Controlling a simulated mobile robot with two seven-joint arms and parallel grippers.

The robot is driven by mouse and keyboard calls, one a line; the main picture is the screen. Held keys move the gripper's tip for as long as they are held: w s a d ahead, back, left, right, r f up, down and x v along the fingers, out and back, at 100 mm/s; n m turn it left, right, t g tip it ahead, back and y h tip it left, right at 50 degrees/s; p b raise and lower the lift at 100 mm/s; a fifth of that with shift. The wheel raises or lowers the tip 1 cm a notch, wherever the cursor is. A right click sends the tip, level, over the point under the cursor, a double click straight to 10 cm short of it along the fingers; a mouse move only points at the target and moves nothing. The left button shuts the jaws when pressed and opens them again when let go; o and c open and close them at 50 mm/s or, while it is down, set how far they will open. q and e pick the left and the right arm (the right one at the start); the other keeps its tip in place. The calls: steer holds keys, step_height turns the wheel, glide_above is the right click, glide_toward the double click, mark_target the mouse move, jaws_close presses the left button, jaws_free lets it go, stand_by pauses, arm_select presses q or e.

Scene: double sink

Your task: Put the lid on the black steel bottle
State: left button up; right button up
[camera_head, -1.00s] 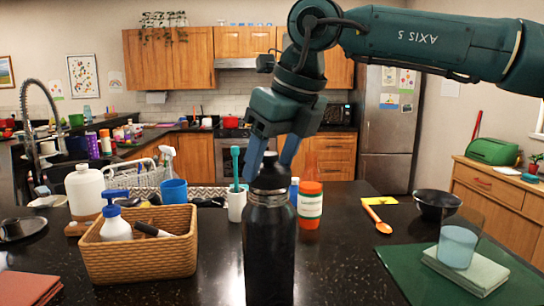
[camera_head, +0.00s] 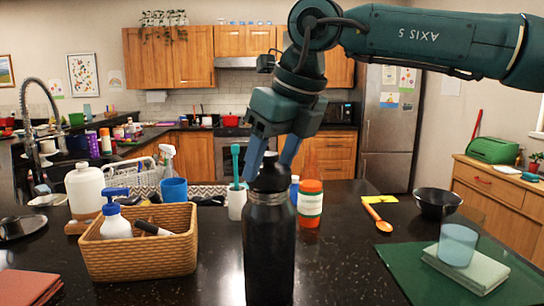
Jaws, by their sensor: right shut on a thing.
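The black steel bottle (camera_head: 269,255) stands upright on the dark counter at the front middle, with a steel band at its neck. The black lid (camera_head: 272,174) sits at the top of the bottle, right above the neck band. My right gripper (camera_head: 274,168) comes down from above, its blue fingers shut on the lid. The lid looks to be on or touching the neck; I cannot tell whether it is fully seated. My left gripper is not in view.
A wicker basket (camera_head: 140,262) with a pump bottle stands left of the bottle. Close behind are a white cup with a teal brush (camera_head: 237,205) and an orange pill bottle (camera_head: 310,210). A green mat (camera_head: 400,262) lies at right. The counter between is clear.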

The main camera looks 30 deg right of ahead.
steer(key=o, duration=1.4)
steer(key=shift+c, duration=0.2)
steer(key=shift+r+p, duration=2.1)
steer(key=shift+r, duration=0.35)
steer(key=shift+r+p, duration=0.75)
steer(key=shift+r, duration=0.35)
